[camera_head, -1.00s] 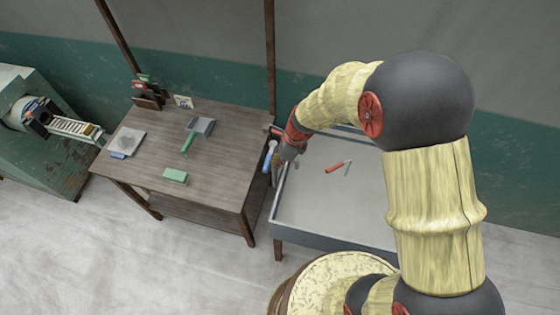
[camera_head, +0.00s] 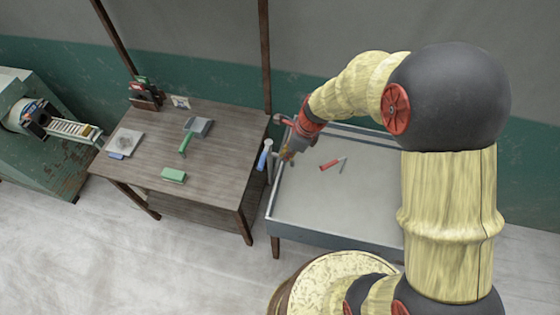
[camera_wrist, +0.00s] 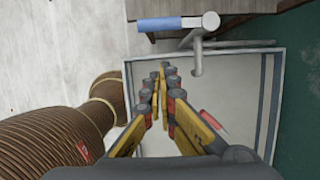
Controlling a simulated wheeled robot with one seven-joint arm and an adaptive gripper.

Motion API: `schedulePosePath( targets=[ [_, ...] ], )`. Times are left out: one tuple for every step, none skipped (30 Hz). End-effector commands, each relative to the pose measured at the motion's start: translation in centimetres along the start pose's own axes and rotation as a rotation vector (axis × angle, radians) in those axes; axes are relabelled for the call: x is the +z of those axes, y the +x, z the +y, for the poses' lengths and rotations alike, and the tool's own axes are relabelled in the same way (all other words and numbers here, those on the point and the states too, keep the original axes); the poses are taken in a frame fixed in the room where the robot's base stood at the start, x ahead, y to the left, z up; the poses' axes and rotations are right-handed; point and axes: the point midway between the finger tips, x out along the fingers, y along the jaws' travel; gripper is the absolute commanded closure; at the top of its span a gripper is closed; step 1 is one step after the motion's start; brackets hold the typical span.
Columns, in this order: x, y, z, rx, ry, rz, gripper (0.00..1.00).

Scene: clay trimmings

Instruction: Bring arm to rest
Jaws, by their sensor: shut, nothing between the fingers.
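My gripper (camera_head: 287,154) hangs over the left edge of the grey tray table (camera_head: 330,238), pointing down and to the left. In the wrist view my gripper (camera_wrist: 163,78) has its yellow and dark fingers close together at the tips, with nothing between them. My arm reaches in from the right, bent at a large dark joint.
A red-handled tool (camera_head: 329,165) lies in the tray. A scoop (camera_head: 198,127) and green block (camera_head: 173,175) sit on the wooden table.

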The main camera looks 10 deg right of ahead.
Motion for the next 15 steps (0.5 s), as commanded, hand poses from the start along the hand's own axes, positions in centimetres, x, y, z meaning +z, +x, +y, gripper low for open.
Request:
schedulePosePath(
  targets=[
    [0.0,-1.1,-0.1,-0.003,0.000,-0.001,1.00],
    [0.0,-1.7,-0.1,-0.002,-0.001,-0.001,1.00],
    [0.0,-2.3,-0.1,-0.002,0.000,-0.001,1.00],
    [0.0,-2.8,0.0,-0.001,0.000,-0.001,1.00],
    [0.0,-3.3,0.0,-0.002,0.000,0.000,1.00],
    [0.0,-3.8,-0.1,-0.002,-0.001,0.000,1.00],
    [0.0,-4.1,-0.1,-0.001,0.000,0.000,1.00],
    [-0.1,-4.4,0.0,0.000,0.000,0.000,1.00],
    [-0.1,-4.7,0.0,0.001,0.000,0.001,1.00],
    [-0.1,-4.9,0.0,0.000,0.000,0.001,1.00],
    [-0.1,-5.0,0.0,0.000,0.000,0.001,1.00],
    [-0.1,-5.2,0.0,0.000,0.000,0.001,1.00],
    [-0.1,-5.3,0.0,0.001,0.000,0.001,1.00],
    [-0.1,-5.3,0.0,0.001,0.000,0.001,1.00],
    [-0.1,-5.4,0.0,0.001,0.000,0.001,1.00]
  ],
)
